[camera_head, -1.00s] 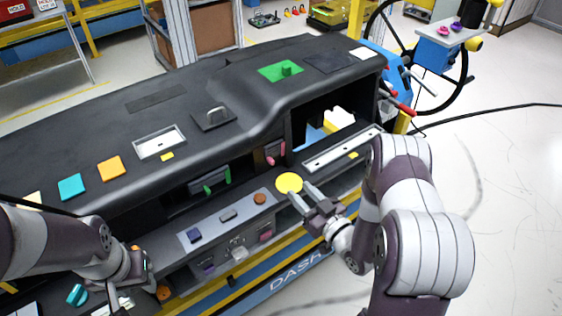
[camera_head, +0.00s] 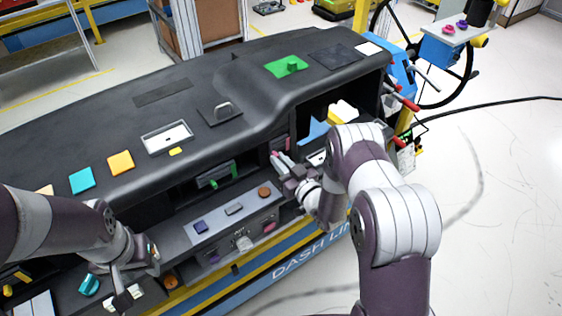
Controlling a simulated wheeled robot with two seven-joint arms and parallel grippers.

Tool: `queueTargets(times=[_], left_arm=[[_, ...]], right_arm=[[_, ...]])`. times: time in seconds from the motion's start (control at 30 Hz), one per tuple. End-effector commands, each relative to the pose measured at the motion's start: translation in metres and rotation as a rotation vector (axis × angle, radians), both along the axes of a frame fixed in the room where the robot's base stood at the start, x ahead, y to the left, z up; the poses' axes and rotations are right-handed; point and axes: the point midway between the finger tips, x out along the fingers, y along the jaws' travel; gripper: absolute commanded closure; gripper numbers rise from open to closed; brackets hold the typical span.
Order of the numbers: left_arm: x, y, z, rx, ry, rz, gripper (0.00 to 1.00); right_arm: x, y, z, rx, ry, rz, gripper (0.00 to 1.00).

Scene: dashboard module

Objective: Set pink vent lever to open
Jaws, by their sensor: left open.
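The pink vent lever (camera_head: 280,144) is on a dark vent in the dashboard's front face, left of the open compartment. It is partly hidden behind my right gripper. My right gripper (camera_head: 279,163) points at this vent with its fingertips at or just in front of it. I cannot tell whether they touch the lever or how far apart the fingers are. My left gripper (camera_head: 128,298) is open at the lower left, over the lower panel and away from the vent.
A vent with a green lever (camera_head: 213,178) sits to the left. Below is a panel with several knobs (camera_head: 234,209) and a lower pink piece (camera_head: 269,227). The compartment at right holds yellow and blue items (camera_head: 318,128). My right forearm covers the dashboard's right front.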

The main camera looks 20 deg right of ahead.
Motion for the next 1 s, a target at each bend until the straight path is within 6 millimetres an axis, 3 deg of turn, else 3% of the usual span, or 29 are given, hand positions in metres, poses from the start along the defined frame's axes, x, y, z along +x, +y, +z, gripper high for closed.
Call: queueTargets(times=[0.17, 0.4, 0.6, 0.7, 1.0], left_arm=[[0.0, 0.0, -0.003, 0.0, 0.0, 0.0, 0.57], [0.0, 0.0, -0.016, 0.0, 0.0, 0.0, 0.57], [0.0, 0.0, -0.014, 0.0, 0.0, 0.0, 0.57], [0.0, 0.0, -0.014, 0.0, 0.0, 0.0, 0.57], [0.0, 0.0, -0.015, 0.0, 0.0, 0.0, 0.57]], right_arm=[[0.001, -0.002, -0.001, 0.0, -0.001, 0.0, 1.0], [0.009, -0.027, -0.001, 0.0, -0.002, -0.001, 1.0], [0.009, -0.026, 0.0, 0.0, 0.0, 0.0, 1.0], [0.009, -0.026, 0.0, 0.0, 0.0, 0.0, 0.62], [0.007, -0.026, 0.0, 0.0, 0.001, 0.0, 0.62]])
